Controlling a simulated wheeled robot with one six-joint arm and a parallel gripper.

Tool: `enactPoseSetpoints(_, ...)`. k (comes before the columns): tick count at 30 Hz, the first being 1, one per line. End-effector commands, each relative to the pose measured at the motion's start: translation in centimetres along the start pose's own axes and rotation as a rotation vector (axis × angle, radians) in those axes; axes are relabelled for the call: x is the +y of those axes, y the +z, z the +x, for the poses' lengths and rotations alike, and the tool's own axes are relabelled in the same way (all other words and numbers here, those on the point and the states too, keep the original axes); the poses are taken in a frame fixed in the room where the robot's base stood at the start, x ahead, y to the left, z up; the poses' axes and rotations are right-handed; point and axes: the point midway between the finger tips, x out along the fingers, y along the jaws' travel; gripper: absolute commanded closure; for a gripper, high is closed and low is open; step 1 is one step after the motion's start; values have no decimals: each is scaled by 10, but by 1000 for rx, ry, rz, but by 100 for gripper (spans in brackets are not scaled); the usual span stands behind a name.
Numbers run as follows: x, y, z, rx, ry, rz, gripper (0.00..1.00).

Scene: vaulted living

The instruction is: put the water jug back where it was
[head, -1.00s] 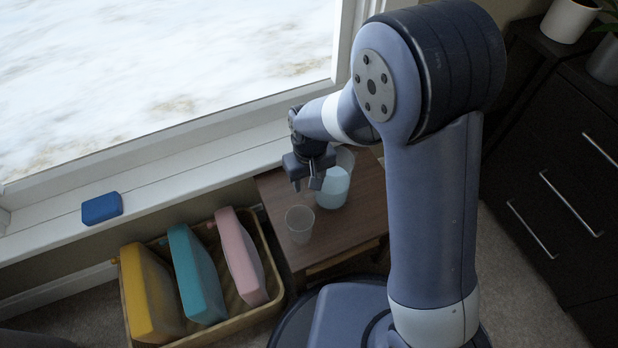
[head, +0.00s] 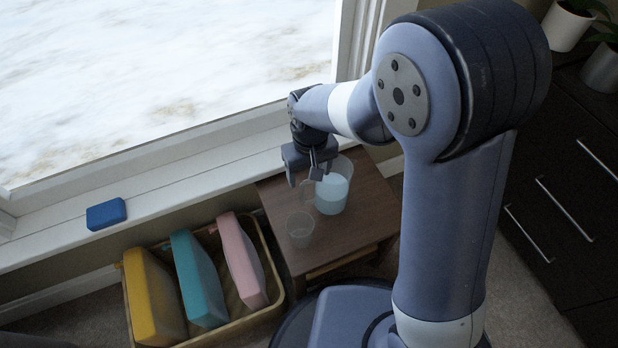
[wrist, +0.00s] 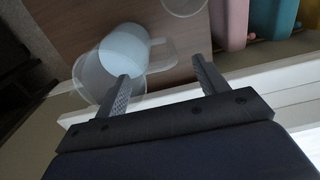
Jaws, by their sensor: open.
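The water jug (head: 333,190), clear with pale blue water in it, stands upright on a small wooden table (head: 372,215). It also shows in the wrist view (wrist: 125,50), with its handle (wrist: 163,55) toward the gap between my fingers. My gripper (head: 305,178) is open and empty, just above and left of the jug on the handle side. In the wrist view its two fingers (wrist: 163,84) are apart, and the left one overlaps the jug's rim in the picture. I cannot tell whether it touches.
A clear empty cup (head: 300,229) stands close to the jug on the table. A basket (head: 268,312) with yellow, teal and pink slabs is to the left. A blue block (head: 106,213) lies on the windowsill (head: 190,180). Dark drawers (head: 560,190) stand at right.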

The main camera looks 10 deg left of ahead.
Motion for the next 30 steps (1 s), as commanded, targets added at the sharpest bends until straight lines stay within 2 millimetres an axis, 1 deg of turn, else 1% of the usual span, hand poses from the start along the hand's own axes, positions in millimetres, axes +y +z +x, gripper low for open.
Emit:
enactPoseSetpoints(1,0,-1,-16,4,0,0,31)
enactPoseSetpoints(4,0,0,-34,3,0,0,31)
enactPoseSetpoints(9,0,0,-53,1,0,0,31)
enactPoseSetpoints(12,0,0,-57,0,0,0,31)
enactPoseSetpoints(23,0,0,-56,-1,0,0,31)
enactPoseSetpoints(26,0,0,-50,-2,0,0,31)
enactPoseSetpoints(29,0,0,-37,-3,0,0,31)
enactPoseSetpoints(30,0,1,-30,-4,0,0,31)
